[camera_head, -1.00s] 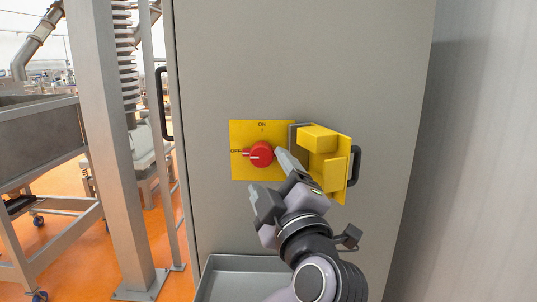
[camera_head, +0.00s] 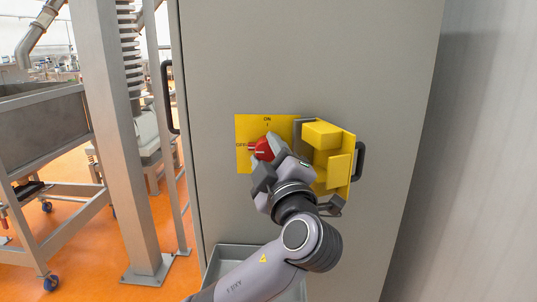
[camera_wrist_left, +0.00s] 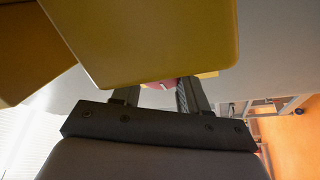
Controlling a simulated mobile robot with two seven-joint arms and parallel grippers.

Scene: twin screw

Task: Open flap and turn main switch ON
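The red main switch (camera_head: 263,148) sits on a yellow plate (camera_head: 243,124) on the grey cabinet. Its pointer is at the left, by OFF; ON is marked at the top. The yellow flap (camera_head: 322,136) stands open to the right of the plate. My left gripper (camera_head: 262,161) is at the switch, its fingers apart and covering the switch's lower right part. In the left wrist view a bit of red (camera_wrist_left: 164,84) shows between the fingers, and the flap (camera_wrist_left: 150,40) fills the top. Contact with the switch cannot be told. My right gripper is not in view.
The grey cabinet door (camera_head: 310,60) has a black handle (camera_head: 169,97) at its left edge. A smaller black handle (camera_head: 360,161) is on the flap's right side. A grey tray (camera_head: 240,253) lies below. A metal post and frame stand at the left.

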